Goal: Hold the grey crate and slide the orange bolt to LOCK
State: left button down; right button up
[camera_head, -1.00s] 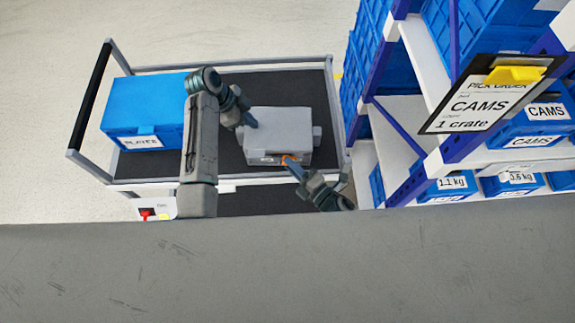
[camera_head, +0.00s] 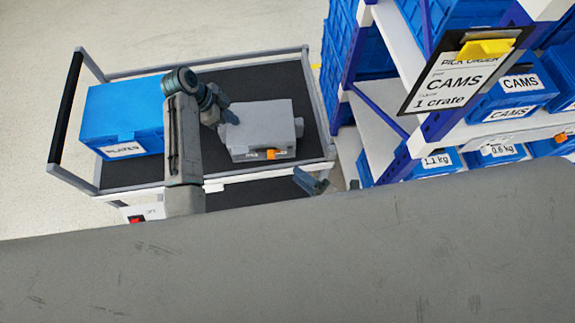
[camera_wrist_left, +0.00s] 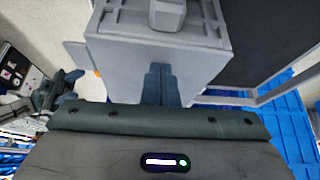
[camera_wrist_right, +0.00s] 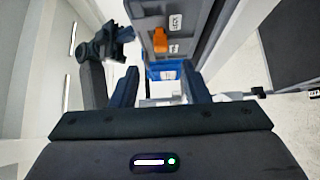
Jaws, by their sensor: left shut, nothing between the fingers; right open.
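The grey crate (camera_head: 262,128) stands on the dark-topped cart. The orange bolt (camera_head: 277,154) is on its front face, right of centre, and also shows in the right wrist view (camera_wrist_right: 160,40). Small white labels sit by the bolt, too small to read. My left gripper (camera_head: 229,118) is shut and empty at the crate's left side; in the left wrist view its closed fingers (camera_wrist_left: 161,82) point at the crate's wall, apparently touching it. My right gripper (camera_head: 312,182) is open and empty in front of the crate, clear of the bolt; its spread fingers (camera_wrist_right: 160,88) show in the right wrist view.
A blue PLATES crate (camera_head: 123,115) stands on the cart's left end. Shelving with blue crates rises close on the right, with a CAMS order board (camera_head: 460,82) hanging from it. A bar handle (camera_head: 66,108) and rails edge the cart.

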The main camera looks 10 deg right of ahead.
pick_arm(q)
jog(key=shift+s+a+f, duration=0.1)
jog(key=shift+a+f, duration=0.05)
jog(key=shift+f, duration=0.05)
pick_arm(e)
jog(key=shift+v, duration=1.7)
pick_arm(q)
jog(key=shift+w+r, duration=0.25)
jog(key=shift+r, duration=2.85)
pick_arm(e)
jog(key=shift+w+r, duration=0.15)
pick_arm(q)
jog(key=shift+s, duration=0.1)
